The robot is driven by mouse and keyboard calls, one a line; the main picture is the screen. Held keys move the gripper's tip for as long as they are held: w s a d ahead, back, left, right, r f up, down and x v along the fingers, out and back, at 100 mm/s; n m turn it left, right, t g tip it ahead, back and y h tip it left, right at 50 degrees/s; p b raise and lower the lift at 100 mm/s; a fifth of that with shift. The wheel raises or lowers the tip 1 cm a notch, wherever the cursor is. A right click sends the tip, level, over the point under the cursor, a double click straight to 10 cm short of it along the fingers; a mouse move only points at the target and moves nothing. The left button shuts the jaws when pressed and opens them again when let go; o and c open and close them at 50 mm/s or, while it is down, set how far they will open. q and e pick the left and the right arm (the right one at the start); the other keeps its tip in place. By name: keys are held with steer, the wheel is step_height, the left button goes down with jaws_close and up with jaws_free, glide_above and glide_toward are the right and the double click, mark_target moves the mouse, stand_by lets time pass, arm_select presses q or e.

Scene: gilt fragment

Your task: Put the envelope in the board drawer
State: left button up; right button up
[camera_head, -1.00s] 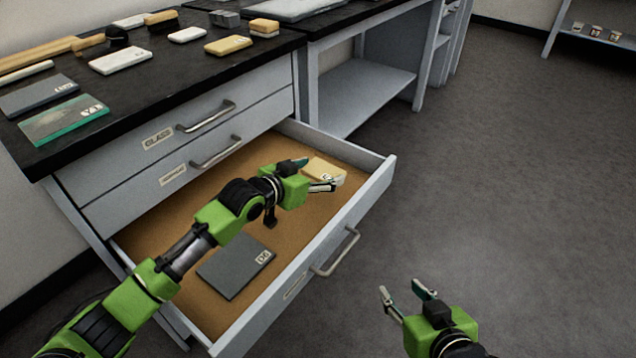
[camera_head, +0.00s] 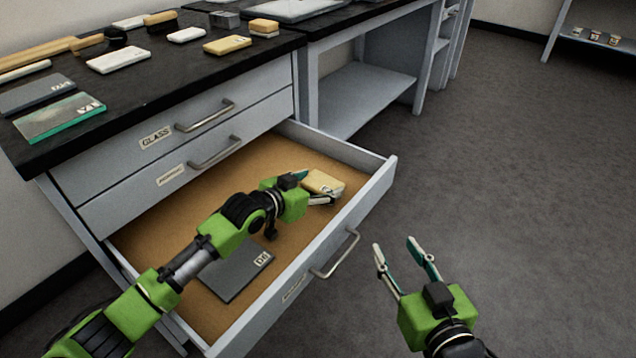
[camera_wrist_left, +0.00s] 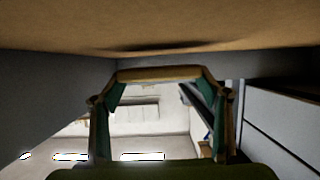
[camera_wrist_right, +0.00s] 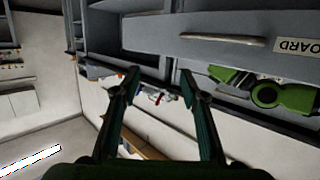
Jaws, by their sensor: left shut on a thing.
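The envelope (camera_head: 326,181) is a small tan flat packet near the far right end of the open drawer. My left gripper (camera_head: 315,188) is inside the drawer area, shut on its near edge. In the left wrist view the envelope (camera_wrist_left: 160,73) spans between the two fingertips, close to the brown drawer floor. The open bottom drawer (camera_head: 225,337) has a brown floor; its front carries a BOARD label (camera_wrist_right: 297,47) in the right wrist view. My right gripper (camera_head: 400,247) is open and empty, outside the drawer over the floor.
A dark grey labelled panel (camera_head: 238,275) lies in the near part of the drawer, partly under my left arm. The GLASS drawer (camera_head: 155,138) and one below it are closed. The black worktop (camera_head: 150,75) holds panels, brushes and blocks. Grey floor at right is clear.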

arm_select(q)
steer(key=shift+f, duration=0.3)
steer(key=o, duration=0.9)
arm_select(e)
steer(key=shift+a+r, duration=0.1)
steer(key=shift+r, duration=0.15)
arm_select(q)
steer(key=shift+r, duration=0.15)
steer(key=p+v, duration=0.1)
steer(key=v, duration=0.1)
steer(key=p+v, duration=0.1)
steer(key=v, duration=0.2)
steer(key=shift+s+a+r, duration=0.1)
steer(key=shift+r, duration=0.4)
steer(key=p+v, duration=0.1)
steer(key=v, duration=0.5)
steer(key=shift+p, duration=0.4)
steer(key=shift+s+a, duration=0.2)
steer(key=shift+s, duration=0.1)
arm_select(e)
steer(key=s+d+f+g+h, duration=0.1)
steer(key=s+d+f+g, duration=0.2)
steer(key=s+f+g, duration=0.2)
steer(key=s+d+f+g+h, duration=0.1)
steer(key=s+d+f+g, duration=0.1)
steer(key=s+f+g, duration=0.3)
steer(key=shift+s+d+f+m+h, duration=0.3)
steer(key=shift+s+d+f+h, duration=0.1)
steer(key=shift+s+f, duration=1.85)
